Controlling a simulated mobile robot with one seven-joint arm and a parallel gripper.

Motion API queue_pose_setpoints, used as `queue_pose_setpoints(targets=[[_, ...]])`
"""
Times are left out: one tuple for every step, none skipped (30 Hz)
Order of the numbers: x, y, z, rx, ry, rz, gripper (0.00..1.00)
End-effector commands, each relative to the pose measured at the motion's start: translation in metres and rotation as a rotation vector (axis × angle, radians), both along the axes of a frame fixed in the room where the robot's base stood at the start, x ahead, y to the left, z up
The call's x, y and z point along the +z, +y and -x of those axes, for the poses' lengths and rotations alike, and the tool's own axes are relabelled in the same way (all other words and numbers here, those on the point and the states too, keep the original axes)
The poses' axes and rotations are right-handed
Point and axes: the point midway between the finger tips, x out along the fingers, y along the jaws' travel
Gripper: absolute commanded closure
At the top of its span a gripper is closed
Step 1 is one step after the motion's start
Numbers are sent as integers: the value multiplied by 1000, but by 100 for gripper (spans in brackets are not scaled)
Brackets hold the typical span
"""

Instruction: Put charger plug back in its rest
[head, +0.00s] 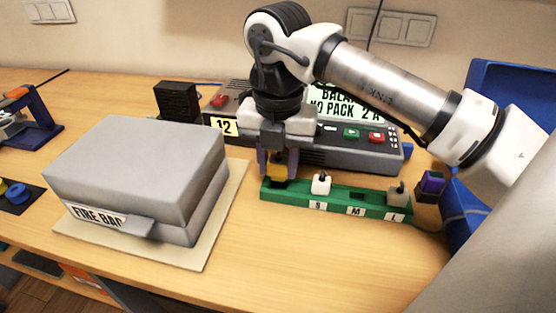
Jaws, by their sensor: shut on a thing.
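My gripper (277,170) points down at the left end of the green rest block (336,203). It is shut on a yellow plug (283,169), partly hidden between the fingers. The plug is right at or just above the block's left end, over a dark slot; I cannot tell whether it touches. The place by the M label looks empty. The dark grey charger (345,154) stands behind, its screen (343,103) partly hidden by my arm.
A grey fire bag box (140,160) sits on a beige mat (210,230) to the left. A black block (177,101) stands at the back. A purple and black item (430,184) is right of the rest, near a blue bin (510,95). The front table is clear.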

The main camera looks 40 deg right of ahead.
Motion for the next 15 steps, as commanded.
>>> queue_pose_setpoints(targets=[[0, 0, 0, 0, 0, 0, 92], [0, 0, 0, 0, 0, 0, 92], [-1, 0, 0, 0, 0, 0, 92], [-2, 0, 0, 0, 0, 0, 92], [-2, 0, 0, 0, 0, 0, 92], [-3, 0, 0, 0, 0, 0, 92], [-4, 0, 0, 0, 0, 0, 92], [-5, 0, 0, 0, 0, 0, 92], [-6, 0, 0, 0, 0, 0, 92], [-7, 0, 0, 0, 0, 0, 92], [-7, 0, 0, 0, 0, 0, 92], [-8, 0, 0, 0, 0, 0, 92], [-9, 0, 0, 0, 0, 0, 92], [-10, 0, 0, 0, 0, 0, 92], [-11, 0, 0, 0, 0, 0, 92]])
